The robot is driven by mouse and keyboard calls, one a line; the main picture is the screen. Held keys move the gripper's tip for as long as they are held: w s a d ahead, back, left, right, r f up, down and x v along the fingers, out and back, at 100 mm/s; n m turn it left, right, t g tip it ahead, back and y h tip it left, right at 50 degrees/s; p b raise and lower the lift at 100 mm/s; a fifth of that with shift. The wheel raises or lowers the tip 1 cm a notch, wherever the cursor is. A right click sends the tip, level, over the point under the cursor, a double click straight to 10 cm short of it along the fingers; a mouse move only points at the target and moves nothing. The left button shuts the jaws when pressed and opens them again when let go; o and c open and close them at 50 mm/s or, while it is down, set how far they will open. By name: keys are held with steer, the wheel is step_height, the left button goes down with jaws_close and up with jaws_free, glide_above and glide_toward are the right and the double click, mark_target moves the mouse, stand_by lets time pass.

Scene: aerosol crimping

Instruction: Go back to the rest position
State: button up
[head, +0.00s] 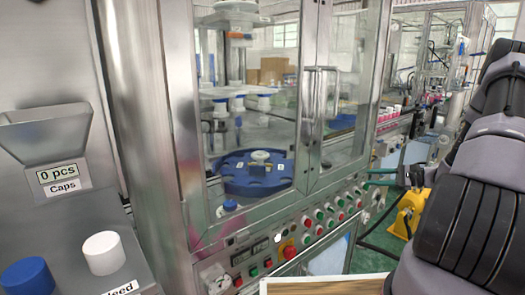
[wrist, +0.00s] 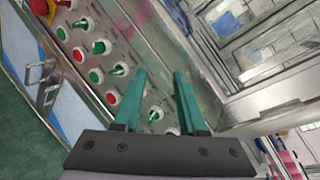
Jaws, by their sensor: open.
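My gripper shows in the wrist view (wrist: 160,95) with its two green fingers apart and nothing between them. Behind the fingers is the machine's control panel (wrist: 100,60) with green and red knobs; I cannot tell the exact distance. In the head view my gripper (head: 372,177) is at the right, in front of the machine, its green fingers pointing left near the right end of the panel. My dark arm fills the right edge of the head view.
The crimping machine's glass doors (head: 345,110) are closed around a blue rotary table (head: 235,182). At the left are a caps dispenser (head: 50,135) reading "0 pcs", a blue cap (head: 28,277) and a white cap (head: 103,253). A yellow device (head: 408,215) stands on the floor.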

steer(key=s+a+r+n+g+h, duration=0.3)
steer(key=s+a+r+n, duration=0.15)
steer(key=a+r, duration=0.4)
steer(key=s+a+r+n+g+h, duration=0.25)
steer(key=s+a+r, duration=0.25)
steer(key=r, duration=0.6)
steer(key=s+a+r+n+t+h, duration=0.2)
steer(key=s+r, duration=0.5)
steer(key=s, duration=0.2)
steer(key=s+a+r+n+t+h, duration=0.2)
steer(key=s+r+n+h, duration=0.1)
steer(key=s+r, duration=0.4)
steer(key=s, duration=0.3)
steer(key=shift+t+h, duration=0.35)
